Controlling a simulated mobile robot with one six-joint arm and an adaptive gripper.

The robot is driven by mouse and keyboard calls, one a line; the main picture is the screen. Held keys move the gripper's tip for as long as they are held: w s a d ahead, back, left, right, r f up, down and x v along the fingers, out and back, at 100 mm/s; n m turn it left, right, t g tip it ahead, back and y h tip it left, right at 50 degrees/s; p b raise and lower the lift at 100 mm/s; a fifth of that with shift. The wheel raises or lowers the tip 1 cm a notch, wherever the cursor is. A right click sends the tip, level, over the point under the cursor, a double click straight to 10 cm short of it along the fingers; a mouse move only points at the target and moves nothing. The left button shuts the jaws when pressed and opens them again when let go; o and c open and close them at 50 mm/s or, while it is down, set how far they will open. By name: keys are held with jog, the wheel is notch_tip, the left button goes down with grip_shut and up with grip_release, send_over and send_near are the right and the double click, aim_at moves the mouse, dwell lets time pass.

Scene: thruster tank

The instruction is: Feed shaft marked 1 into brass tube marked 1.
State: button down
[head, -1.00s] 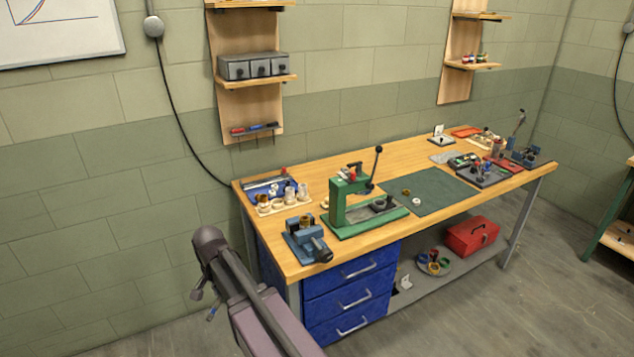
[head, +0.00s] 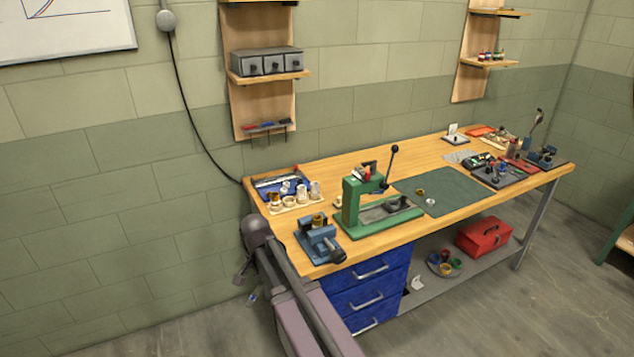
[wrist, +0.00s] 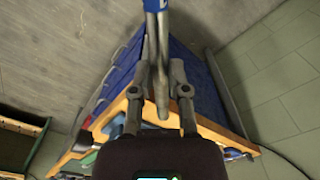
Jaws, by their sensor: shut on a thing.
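My gripper (wrist: 162,75) is shut on a long grey shaft (wrist: 162,98) with a blue part at its far end. In the head view my gripper (head: 243,272) hangs low at the left end of the bench, and a small blue bit of the shaft (head: 252,297) shows below it. No number on the shaft is readable. A brass-coloured piece (head: 318,219) sits in the blue vise (head: 319,241) at the bench's front left corner. It may be a brass tube, but its mark cannot be read. The shaft is apart from it.
The wooden bench (head: 296,226) has blue drawers (head: 362,293) below. A green press (head: 352,207) stands right of the vise, with a green mat (head: 455,190) beyond. A pale rack with several cups (head: 290,202) lies behind the vise. Floor left of the bench looks clear.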

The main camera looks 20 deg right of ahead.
jog(key=w+d+r+m+t+h, duration=0.1)
jog(key=w+d+r+m+h, duration=0.2)
jog(key=d, duration=0.4)
jog(key=w+d+r+m+t+h, duration=0.1)
jog(key=w+d+m+t+h, duration=0.1)
jog(key=w+d+h, duration=0.4)
jog(key=w+d+r+m+g+h, duration=0.1)
jog(key=w+d+r+h, duration=0.2)
jog(key=d+r+h, duration=0.1)
jog(key=w+d+r+m+g+h+b, duration=0.1)
jog(key=w+d+r+m+h, duration=0.1)
jog(key=d+r+h, duration=0.3)
jog(key=shift+w+d+r, duration=0.4)
jog(key=shift+w+r, duration=0.4)
jog(key=shift+r, duration=1.45)
jog(key=shift+f+b, duration=0.3)
jog(key=shift+b, duration=0.05)
jog(key=shift+f+b, duration=3.95)
